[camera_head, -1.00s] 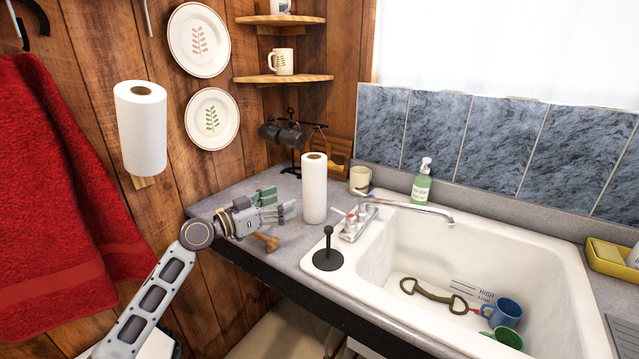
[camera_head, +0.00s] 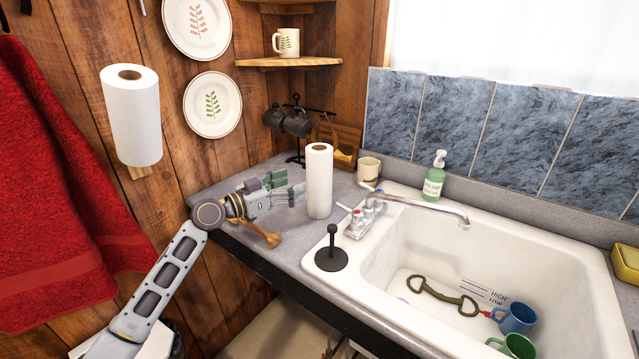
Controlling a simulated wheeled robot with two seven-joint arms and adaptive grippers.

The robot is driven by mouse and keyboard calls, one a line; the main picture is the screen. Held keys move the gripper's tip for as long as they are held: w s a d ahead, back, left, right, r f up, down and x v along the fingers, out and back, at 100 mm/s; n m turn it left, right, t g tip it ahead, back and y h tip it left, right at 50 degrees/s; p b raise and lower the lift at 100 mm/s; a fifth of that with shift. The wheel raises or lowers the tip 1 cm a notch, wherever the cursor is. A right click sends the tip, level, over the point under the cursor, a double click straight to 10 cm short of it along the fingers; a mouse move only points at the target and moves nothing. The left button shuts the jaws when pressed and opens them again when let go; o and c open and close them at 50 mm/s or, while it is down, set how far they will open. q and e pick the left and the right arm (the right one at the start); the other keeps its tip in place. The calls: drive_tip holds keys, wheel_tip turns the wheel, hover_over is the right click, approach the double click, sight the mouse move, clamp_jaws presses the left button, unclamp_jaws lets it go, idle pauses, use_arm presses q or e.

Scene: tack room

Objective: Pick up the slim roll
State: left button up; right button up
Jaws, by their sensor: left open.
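The slim roll (camera_head: 319,182) is a white paper roll standing upright on the grey counter, left of the sink. A thicker white roll (camera_head: 133,118) is mounted on the wood wall at the left. My left gripper (camera_head: 296,191) is open, just left of the slim roll, with its fingers pointing at the roll. The fingertips look very close to its side; I cannot tell whether they touch. My right gripper is not in view.
The white sink (camera_head: 385,292) holds a metal bit, a blue mug (camera_head: 516,318) and a green mug. A black plunger-like stopper (camera_head: 332,252) stands on its left rim. A wooden-handled tool (camera_head: 262,236) lies under my gripper. A mug rack (camera_head: 296,130) and beige cup (camera_head: 369,168) stand behind.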

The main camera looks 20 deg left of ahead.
sight(310, 177)
use_arm(q)
drive_tip(key=shift+x, duration=1.05)
drive_tip(key=shift+p+x, duration=0.5)
drive_tip(key=shift+x, duration=1.9)
drive_tip(key=shift+p+x, duration=0.35)
drive_tip(key=shift+x, duration=0.45)
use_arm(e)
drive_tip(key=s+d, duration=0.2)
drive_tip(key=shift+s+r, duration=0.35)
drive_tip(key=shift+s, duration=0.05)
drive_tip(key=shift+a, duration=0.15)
